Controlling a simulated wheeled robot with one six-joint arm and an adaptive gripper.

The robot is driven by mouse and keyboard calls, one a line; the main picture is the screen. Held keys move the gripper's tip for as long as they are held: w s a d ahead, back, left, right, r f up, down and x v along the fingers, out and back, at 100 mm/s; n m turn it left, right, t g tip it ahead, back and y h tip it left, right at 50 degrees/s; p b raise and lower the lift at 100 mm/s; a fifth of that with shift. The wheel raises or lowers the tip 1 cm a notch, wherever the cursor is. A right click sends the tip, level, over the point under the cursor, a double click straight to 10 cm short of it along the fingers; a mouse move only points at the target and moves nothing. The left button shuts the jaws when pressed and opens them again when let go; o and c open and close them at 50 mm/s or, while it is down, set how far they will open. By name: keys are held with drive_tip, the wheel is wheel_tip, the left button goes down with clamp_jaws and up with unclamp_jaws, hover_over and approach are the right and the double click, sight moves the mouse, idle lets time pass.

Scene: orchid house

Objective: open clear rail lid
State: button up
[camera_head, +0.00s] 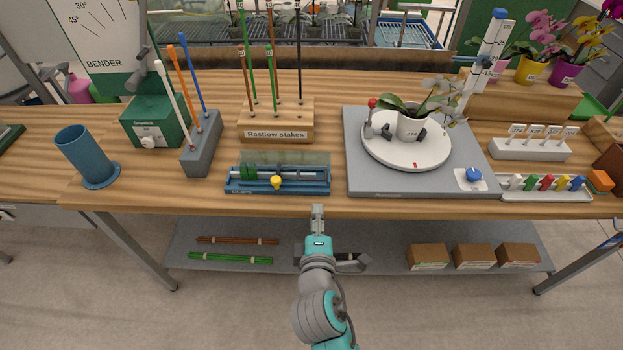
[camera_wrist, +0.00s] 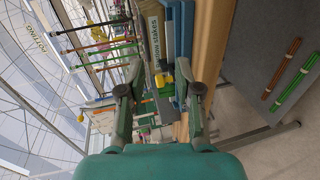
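A blue rail unit (camera_head: 235,186) sits near the front edge of the wooden bench. It holds a grey rail with green pieces at its left and has a yellow knob (camera_head: 277,182) at its front. The clear lid (camera_head: 300,159) shows as a pale greenish see-through panel along the unit's back; its exact angle is hard to tell. My gripper (camera_head: 318,208) is at the bench's front edge, just right of and in front of the unit, touching nothing visible. In the wrist view my gripper (camera_wrist: 160,72) has its fingers apart and empty, with the yellow knob (camera_wrist: 168,79) seen between them.
Behind the unit stands the wooden Rastlow stakes block (camera_head: 275,134) with tall upright stakes. A grey tool holder (camera_head: 202,145) is to the left. A grey platform (camera_head: 370,185) with a white turntable and potted orchid is close on the right.

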sight(311, 180)
drive_tip(key=x, duration=0.4)
drive_tip(key=r+x, duration=0.1)
drive_tip(key=x, duration=0.2)
drive_tip(key=a+r+x, duration=0.1)
drive_tip(key=x, duration=0.3)
drive_tip(key=shift+w+a, duration=0.1)
drive_tip(key=shift+w, duration=0.5)
clamp_jaws()
